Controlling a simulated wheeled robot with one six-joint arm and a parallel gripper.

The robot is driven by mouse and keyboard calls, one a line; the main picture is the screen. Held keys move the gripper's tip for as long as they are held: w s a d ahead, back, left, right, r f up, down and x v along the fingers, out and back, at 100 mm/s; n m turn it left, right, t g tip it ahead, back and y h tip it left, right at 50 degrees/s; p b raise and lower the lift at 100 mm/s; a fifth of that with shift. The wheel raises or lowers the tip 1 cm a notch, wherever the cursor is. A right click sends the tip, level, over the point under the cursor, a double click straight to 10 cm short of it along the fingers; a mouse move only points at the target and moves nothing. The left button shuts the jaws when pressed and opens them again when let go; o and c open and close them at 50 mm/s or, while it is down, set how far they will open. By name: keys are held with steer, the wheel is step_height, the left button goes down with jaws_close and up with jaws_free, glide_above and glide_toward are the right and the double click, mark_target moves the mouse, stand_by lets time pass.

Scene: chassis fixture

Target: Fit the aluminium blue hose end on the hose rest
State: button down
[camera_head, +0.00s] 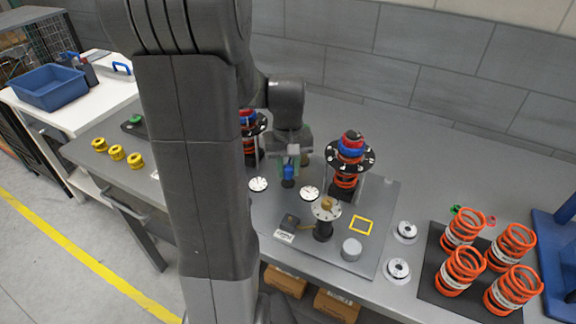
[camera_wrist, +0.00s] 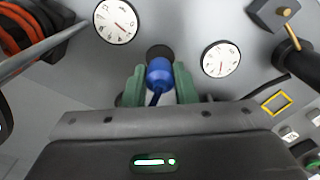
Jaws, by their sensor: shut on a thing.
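My gripper (camera_head: 290,160) is over the grey fixture plate (camera_head: 385,195). Its green fingers (camera_wrist: 160,88) are shut on the blue hose end (camera_wrist: 158,72), which also shows in the head view (camera_head: 288,172). A dark hose trails from the blue end back between the fingers. A dark round piece (camera_wrist: 159,51), perhaps the hose rest, lies just beyond the blue end in the wrist view. In the head view a dark piece (camera_head: 288,183) shows right below the blue end. I cannot tell whether they touch.
White dials stand left (camera_head: 258,184) and right (camera_head: 309,193) of the gripper. A spring column (camera_head: 350,168) rises to the right, another partly behind my arm. A disc on a dark post (camera_head: 326,209) stands in front. Orange springs (camera_head: 463,268) stand at far right.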

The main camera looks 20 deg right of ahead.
stand_by(0.7)
steer(key=shift+f+b, duration=0.45)
steer(key=shift+f, duration=0.4)
steer(key=shift+f, duration=0.15)
stand_by(1.4)
steer(key=c, duration=1.1)
jaws_free()
steer(key=shift+p, duration=0.3)
step_height(320, 180, up, 7)
steer(key=p, duration=0.5)
steer(key=shift+p, duration=0.4)
steer(key=shift+f, duration=0.1)
